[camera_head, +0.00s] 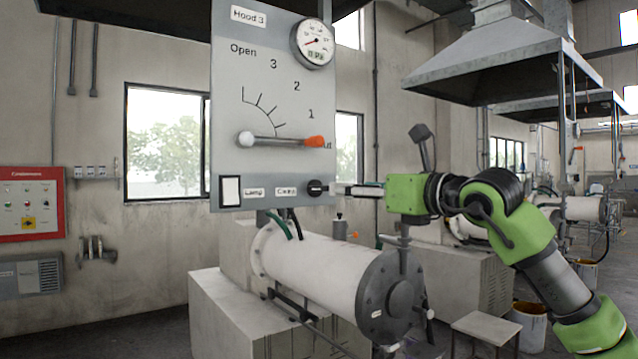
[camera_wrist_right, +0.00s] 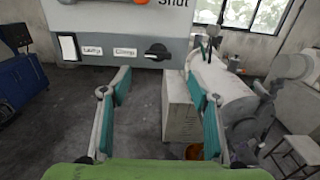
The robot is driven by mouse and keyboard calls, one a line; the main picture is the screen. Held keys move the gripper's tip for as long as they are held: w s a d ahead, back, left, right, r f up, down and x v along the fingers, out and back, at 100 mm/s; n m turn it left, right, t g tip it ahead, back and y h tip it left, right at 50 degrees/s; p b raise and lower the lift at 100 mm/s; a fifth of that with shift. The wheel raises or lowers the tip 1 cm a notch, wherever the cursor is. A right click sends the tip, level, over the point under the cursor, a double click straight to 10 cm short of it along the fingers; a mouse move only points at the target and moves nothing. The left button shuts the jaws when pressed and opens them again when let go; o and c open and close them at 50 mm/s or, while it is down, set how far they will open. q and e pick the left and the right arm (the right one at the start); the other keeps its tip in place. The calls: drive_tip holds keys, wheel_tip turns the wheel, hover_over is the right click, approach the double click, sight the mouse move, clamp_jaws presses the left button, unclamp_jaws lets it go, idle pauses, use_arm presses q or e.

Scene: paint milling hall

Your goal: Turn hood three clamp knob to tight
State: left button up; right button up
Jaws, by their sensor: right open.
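The hood 3 panel (camera_head: 225,120) is a grey upright board labelled "Hood 3". Its clamp knob (camera_head: 315,187) is a small black knob at the lower right, beside the "Clamp" label (camera_head: 286,191). In the right wrist view the knob (camera_wrist_right: 157,52) has its bar lying roughly level. My right gripper (camera_head: 346,189) comes from the right, just right of the knob in the head view. In the wrist view the right gripper (camera_wrist_right: 158,84) has its teal-padded fingers wide apart and empty, with the knob ahead beyond the fingertips. It does not appear to touch the knob. My left gripper is not in view.
A lever with an orange grip (camera_head: 315,142) points toward "Shut" above the knob. A gauge (camera_head: 313,43) is at the panel's top right. A white horizontal mill drum (camera_head: 320,270) stands below the panel. A lamp switch (camera_head: 230,190) is at the lower left.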

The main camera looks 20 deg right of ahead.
sight(322, 187)
drive_tip(key=p+x, duration=0.4)
drive_tip(key=x, duration=0.5)
drive_tip(key=shift+w+a+r+p, duration=0.1)
drive_tip(key=shift+w+a+p, duration=0.15)
drive_tip(key=shift+p, duration=0.05)
drive_tip(key=shift+w+a, duration=0.15)
drive_tip(key=shift+w, duration=0.3)
drive_tip(key=c, duration=1.1)
